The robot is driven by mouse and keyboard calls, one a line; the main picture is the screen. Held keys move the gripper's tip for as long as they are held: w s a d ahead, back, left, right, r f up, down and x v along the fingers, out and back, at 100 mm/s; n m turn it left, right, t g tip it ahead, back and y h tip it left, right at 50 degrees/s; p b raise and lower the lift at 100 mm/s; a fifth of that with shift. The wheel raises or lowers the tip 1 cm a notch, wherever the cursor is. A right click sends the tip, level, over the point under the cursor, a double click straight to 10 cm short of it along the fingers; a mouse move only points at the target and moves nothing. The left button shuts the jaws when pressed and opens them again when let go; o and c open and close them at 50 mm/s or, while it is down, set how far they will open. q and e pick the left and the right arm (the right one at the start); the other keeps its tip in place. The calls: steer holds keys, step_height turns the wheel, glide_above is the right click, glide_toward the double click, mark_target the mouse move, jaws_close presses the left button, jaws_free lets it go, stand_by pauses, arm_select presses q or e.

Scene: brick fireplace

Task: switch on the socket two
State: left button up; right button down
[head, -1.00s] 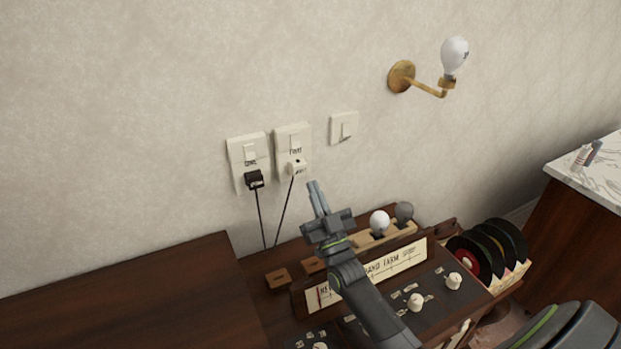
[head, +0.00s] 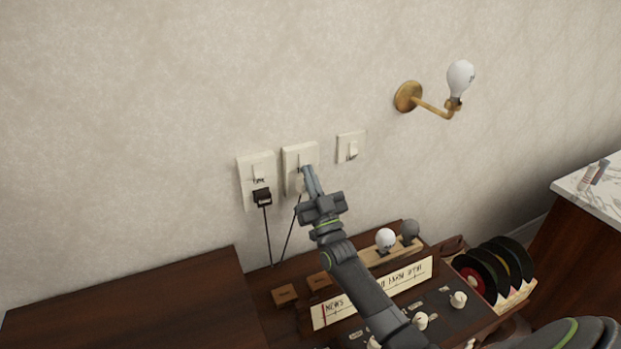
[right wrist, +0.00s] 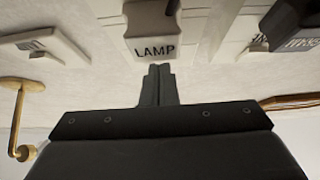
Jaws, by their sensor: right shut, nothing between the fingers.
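The middle wall socket (head: 290,160) is a cream plate with a rocker switch in its upper part. A pale plug (head: 299,184) sits in its lower part, and a black cord runs below. In the right wrist view this plug (right wrist: 153,33) reads LAMP. My right gripper (head: 308,172) is shut and empty, its fingertips in front of the socket, just below the rocker, partly hiding the plug. The tips also show close to the plug in the right wrist view (right wrist: 158,70); I cannot tell whether they touch. My left gripper is out of view.
The left socket (head: 245,180) holds a black plug (head: 262,197). A separate wall switch (head: 352,148) is to the right. A brass lamp arm (head: 430,105) holds a bulb above. A radio console (head: 380,290), spare bulbs (head: 385,238) and a record rack (head: 490,270) stand below.

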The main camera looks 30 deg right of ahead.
steer(key=shift+w+f+t+b, duration=0.15)
steer(key=shift+w+t+b, duration=0.15)
steer(key=shift+b, duration=0.6)
steer(key=b+v, duration=0.3)
steer(key=v, duration=0.9)
